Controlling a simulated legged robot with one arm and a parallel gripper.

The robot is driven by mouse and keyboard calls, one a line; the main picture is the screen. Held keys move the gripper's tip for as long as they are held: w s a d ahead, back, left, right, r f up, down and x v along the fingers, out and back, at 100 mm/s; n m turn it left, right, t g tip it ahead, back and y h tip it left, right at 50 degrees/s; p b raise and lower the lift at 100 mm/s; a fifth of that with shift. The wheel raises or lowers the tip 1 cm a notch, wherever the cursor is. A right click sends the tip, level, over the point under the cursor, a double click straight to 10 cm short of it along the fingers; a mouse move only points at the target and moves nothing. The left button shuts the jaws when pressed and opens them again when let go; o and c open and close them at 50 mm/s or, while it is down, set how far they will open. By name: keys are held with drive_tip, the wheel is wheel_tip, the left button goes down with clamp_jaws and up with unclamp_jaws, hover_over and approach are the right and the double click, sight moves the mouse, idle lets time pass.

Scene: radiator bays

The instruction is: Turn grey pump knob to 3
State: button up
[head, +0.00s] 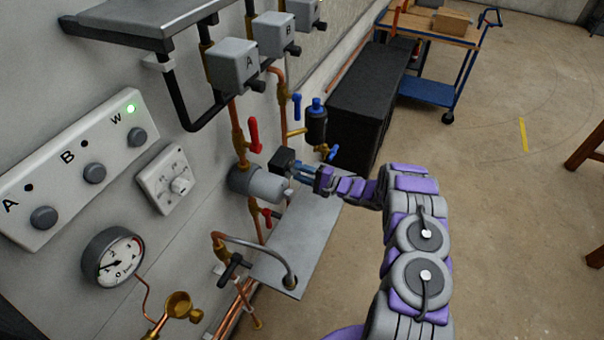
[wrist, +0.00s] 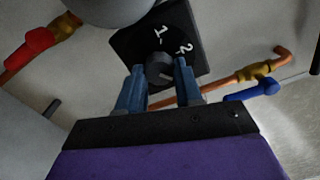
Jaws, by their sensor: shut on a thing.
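The grey pump (head: 258,184) sits on the copper pipe left of my gripper; part of its body also shows at the top of the wrist view (wrist: 108,8). Its black control box (head: 283,158) faces my gripper (head: 302,172). In the wrist view the box face (wrist: 190,35) shows a white 1 and 2; a 3 is not visible. The grey knob (wrist: 158,66) sits between the two blue fingers of my gripper (wrist: 159,78), which are shut on it. I cannot tell which number the knob points to.
Red valve levers (head: 254,134) are above and below the pump. A blue lever (head: 333,153) and a dark vessel with a blue cap (head: 316,122) are close behind my gripper. A grey shelf (head: 300,240) lies below. The floor to the right is open.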

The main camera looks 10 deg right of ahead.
drive_tip(key=shift+d+m, duration=0.1)
drive_tip(key=shift+m, duration=1.2)
drive_tip(key=shift+f, duration=0.1)
drive_tip(key=o, duration=0.7)
drive_tip(key=shift+c, duration=0.2)
drive_tip(key=shift+o, duration=0.6)
drive_tip(key=shift+w+f, duration=0.15)
drive_tip(key=shift+w, duration=0.05)
drive_tip(key=shift+o, duration=1.2)
drive_tip(key=shift+s, duration=0.1)
drive_tip(key=v, duration=1.7)
drive_tip(key=shift+d, duration=0.2)
